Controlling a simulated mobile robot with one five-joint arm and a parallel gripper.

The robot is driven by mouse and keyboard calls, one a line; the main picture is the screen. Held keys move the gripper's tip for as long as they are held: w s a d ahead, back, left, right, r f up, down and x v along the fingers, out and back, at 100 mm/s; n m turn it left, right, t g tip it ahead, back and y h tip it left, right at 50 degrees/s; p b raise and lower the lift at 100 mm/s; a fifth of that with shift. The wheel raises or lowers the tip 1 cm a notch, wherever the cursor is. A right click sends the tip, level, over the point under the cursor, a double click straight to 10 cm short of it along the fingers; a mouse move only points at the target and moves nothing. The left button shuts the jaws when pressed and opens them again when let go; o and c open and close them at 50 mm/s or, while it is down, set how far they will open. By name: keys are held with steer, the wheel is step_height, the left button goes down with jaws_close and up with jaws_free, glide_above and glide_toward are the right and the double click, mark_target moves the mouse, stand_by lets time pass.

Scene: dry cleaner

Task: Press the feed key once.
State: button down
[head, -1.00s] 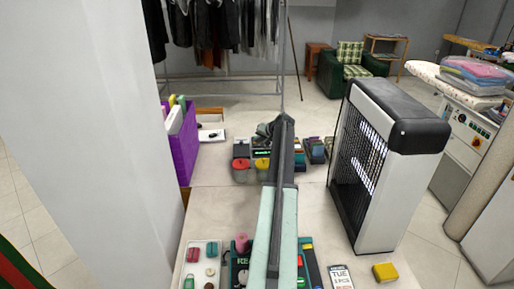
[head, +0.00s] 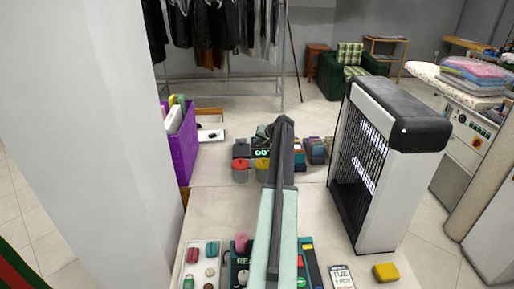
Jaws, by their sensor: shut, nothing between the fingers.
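A dark device with a small lit display (head: 262,154) reading what looks like "00" stands at the far part of the counter. A red key (head: 240,171) and a yellow key (head: 262,168) are at its front. I cannot read any label, so I cannot tell which key is the feed key. My gripper (head: 265,131) is shut and empty, above and just behind the display as seen here. My arm hides the device's right part. A teal device (head: 309,262) with a red round knob and coloured buttons lies at the near edge, partly hidden by my arm.
A tall black and white barred unit (head: 400,170) stands close on the right. A purple bin (head: 183,150) is at the left, a white tray (head: 203,247) of small items near the front. A yellow block (head: 386,272) and a "TUE" card (head: 341,276) lie front right. Bare counter lies mid-left.

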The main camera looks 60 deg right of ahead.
mark_target(258, 147)
stand_by(0.3)
steer(key=shift+r+p, duration=0.75)
steer(key=shift+p, duration=0.05)
steer(key=shift+r, duration=0.1)
step_height(258, 147, up, 5)
steer(key=p, duration=0.5)
steer(key=shift+a, duration=0.1)
